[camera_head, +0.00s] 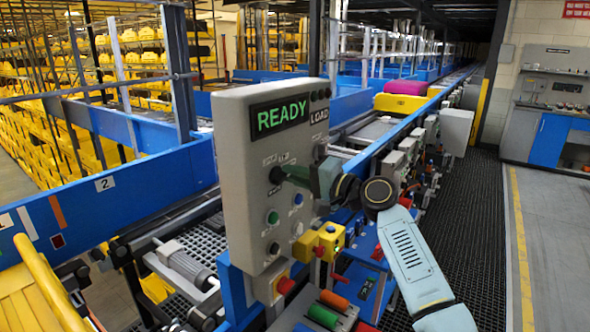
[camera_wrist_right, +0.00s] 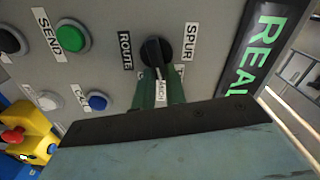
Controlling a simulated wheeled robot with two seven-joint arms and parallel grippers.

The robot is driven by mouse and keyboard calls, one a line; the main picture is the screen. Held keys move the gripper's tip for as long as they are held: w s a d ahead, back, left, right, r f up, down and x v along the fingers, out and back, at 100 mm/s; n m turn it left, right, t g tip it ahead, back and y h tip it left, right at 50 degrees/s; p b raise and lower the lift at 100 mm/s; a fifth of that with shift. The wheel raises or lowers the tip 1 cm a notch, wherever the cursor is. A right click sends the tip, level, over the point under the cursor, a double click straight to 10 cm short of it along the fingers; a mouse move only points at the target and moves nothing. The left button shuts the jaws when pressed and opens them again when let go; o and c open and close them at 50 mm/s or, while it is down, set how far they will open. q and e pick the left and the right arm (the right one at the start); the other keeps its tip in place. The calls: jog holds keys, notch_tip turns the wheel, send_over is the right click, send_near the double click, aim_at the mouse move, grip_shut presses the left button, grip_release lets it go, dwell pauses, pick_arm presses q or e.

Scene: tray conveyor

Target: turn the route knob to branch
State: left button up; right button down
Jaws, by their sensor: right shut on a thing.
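The route knob (camera_wrist_right: 155,50) is black and sits on the grey control panel (camera_head: 243,130), between a ROUTE label (camera_wrist_right: 126,51) and a SPUR label (camera_wrist_right: 190,42). In the right wrist view, my right gripper (camera_wrist_right: 161,78) has its green fingers on either side of the knob's lower part. In the head view, my right gripper (camera_head: 284,174) reaches the panel from the right. My left gripper is out of view.
The panel's display (camera_head: 281,116) reads READY, beside a LOAD label (camera_head: 319,116). A green button (camera_head: 272,217) and a blue button (camera_head: 298,199) lie below the knob. A yellow box (camera_head: 327,242) stands at the panel's lower right. A dark walkway lies right of the conveyor.

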jog(key=shift+f+m, duration=0.1)
jog(key=shift+m, duration=0.3)
jog(key=c, duration=1.4)
grip_release()
jog(key=shift+c, duration=0.2)
jog(key=b+v, duration=0.2)
jog(key=v, duration=1.1)
jog(key=shift+b, duration=0.3)
jog(key=shift+s+d, duration=0.15)
